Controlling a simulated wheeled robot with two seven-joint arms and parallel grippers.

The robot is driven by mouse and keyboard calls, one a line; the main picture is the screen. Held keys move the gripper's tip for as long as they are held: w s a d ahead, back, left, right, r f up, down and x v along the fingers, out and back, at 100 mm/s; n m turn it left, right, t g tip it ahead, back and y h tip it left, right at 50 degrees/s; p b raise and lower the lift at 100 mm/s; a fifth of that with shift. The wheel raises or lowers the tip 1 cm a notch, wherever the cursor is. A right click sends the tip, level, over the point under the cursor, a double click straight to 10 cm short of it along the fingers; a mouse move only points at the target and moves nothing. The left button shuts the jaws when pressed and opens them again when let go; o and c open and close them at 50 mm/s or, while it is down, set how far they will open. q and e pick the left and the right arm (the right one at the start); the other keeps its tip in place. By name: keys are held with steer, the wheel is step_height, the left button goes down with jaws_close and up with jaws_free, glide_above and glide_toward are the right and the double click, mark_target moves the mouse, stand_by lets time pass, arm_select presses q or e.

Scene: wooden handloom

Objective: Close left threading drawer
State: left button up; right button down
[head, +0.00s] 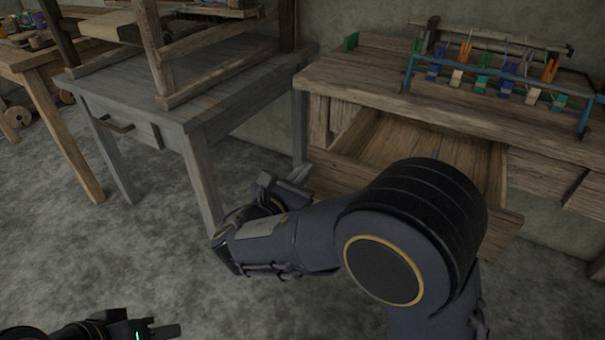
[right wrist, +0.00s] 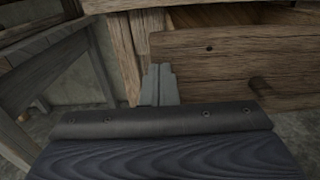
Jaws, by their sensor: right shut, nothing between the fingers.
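The left threading drawer (head: 395,140) stands pulled out of the brown wooden table in the head view, its inside showing as bare wood. My right arm hides much of its front. In the right wrist view the drawer front (right wrist: 235,62) fills the upper right, with a dark hole and a round knob. My right gripper (head: 297,178) is at the left end of the drawer front; its shut, empty fingers (right wrist: 160,72) overlap the front's left edge in the wrist view. I cannot tell whether they touch it. My left gripper (head: 165,329) is low at the bottom left, away from the drawer.
A rack with coloured clothespins (head: 480,75) stands on the brown table (head: 345,75). A grey table (head: 225,85) with its own handle and a wooden loom frame (head: 160,50) stands to the left. Bare floor (head: 150,240) lies in front.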

steer(key=p+x, duration=0.5)
steer(key=x, duration=2)
steer(key=shift+w+d+p, duration=0.15)
steer(key=shift+d+p, duration=0.05)
steer(key=shift+p, duration=0.1)
steer(key=shift+w+d, duration=0.1)
steer(key=shift+d, duration=0.05)
steer(key=shift+r, duration=0.15)
steer(key=shift+d+r, duration=0.1)
